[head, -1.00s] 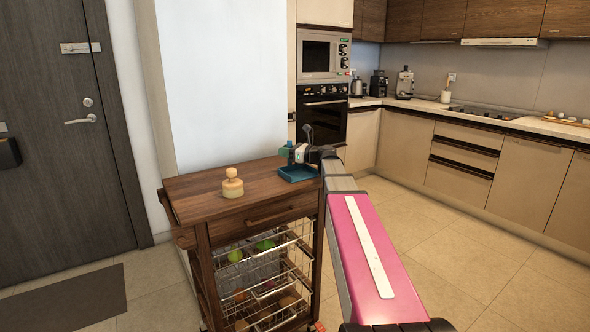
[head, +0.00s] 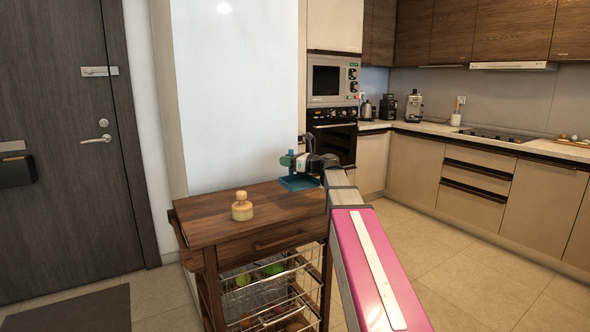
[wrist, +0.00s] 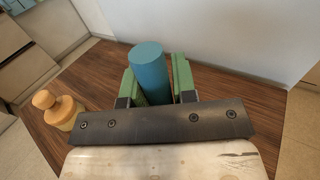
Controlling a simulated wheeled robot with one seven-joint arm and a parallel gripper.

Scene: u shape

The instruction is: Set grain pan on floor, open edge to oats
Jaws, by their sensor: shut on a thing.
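The blue grain pan (head: 300,184) is at the back right of the wooden cart's top in the head view, its flat tray low over the wood. I cannot tell whether it touches the wood. My gripper (head: 294,161) is shut on its upright blue handle. In the wrist view the round blue handle (wrist: 150,72) stands between the green fingers of my gripper (wrist: 160,82). The pan's tray is hidden there, and its open edge cannot be made out. No oats can be made out in either view.
The wooden cart (head: 262,236) has wire baskets below and a round wooden knobbed object (head: 242,207) on top, also in the wrist view (wrist: 60,110). A white wall panel (head: 240,90) rises behind it. Tiled floor (head: 465,262) is clear at right; a dark mat (head: 75,310) lies at left.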

